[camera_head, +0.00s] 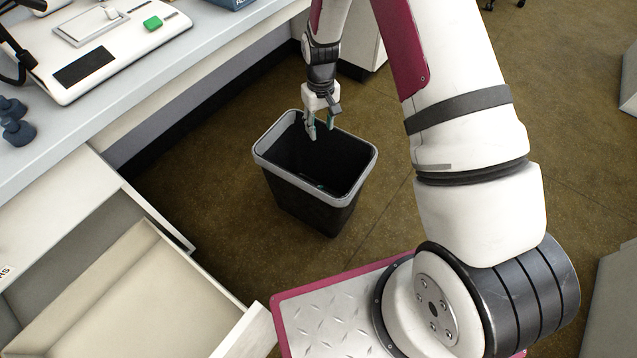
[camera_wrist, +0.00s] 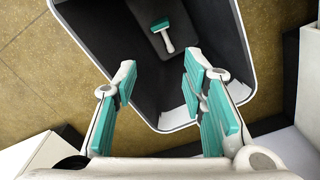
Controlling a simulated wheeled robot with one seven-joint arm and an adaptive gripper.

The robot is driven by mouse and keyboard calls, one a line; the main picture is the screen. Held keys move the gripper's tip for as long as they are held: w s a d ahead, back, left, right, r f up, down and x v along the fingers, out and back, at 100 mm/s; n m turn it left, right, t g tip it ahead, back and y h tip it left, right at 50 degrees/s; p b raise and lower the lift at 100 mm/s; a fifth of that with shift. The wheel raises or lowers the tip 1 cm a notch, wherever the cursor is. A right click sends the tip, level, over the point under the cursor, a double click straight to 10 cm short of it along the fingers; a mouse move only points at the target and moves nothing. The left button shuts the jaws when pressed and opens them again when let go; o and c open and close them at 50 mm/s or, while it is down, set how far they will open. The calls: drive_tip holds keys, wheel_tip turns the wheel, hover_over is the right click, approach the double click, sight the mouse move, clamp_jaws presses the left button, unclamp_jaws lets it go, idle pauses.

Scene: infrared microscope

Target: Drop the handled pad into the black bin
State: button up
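The black bin (camera_head: 314,205) with a grey rim stands on the brown floor in the head view. It fills the middle of the wrist view, and its rim (camera_wrist: 243,60) shows there. My gripper (camera_head: 316,134) is above the bin opening. In the wrist view my gripper (camera_wrist: 158,82) has its two teal-padded fingers apart with nothing between them. The handled pad (camera_wrist: 163,33), teal with a white handle, lies on the bin's floor beyond the fingertips. In the head view only a small teal bit of it (camera_head: 320,187) shows inside the bin.
An open drawer (camera_head: 100,290) stands left of the bin, below a workbench (camera_head: 100,125). A white instrument (camera_head: 100,50) with a green button rests on the bench. Free floor lies to the right behind my arm.

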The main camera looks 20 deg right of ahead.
wheel_tip(320, 180, up, 9)
idle(0.3)
idle(0.4)
